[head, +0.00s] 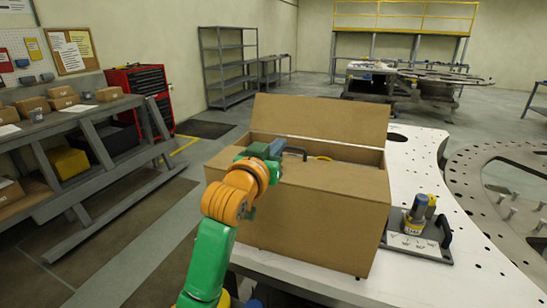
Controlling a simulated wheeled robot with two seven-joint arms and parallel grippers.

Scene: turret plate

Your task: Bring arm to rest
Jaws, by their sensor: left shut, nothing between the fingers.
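My left arm (225,215), green and orange, reaches up from the bottom in front of a brown open box. My left gripper (277,148) is at the box's near left rim, shut with nothing seen in it. A dark curved piece (297,152) shows just right of it; I cannot tell what it belongs to. My right gripper is not in view.
The box (320,215), lid raised at the back, stands on a white perforated table (425,160). Shelving with cartons (60,97) lines the left; floor lies between.

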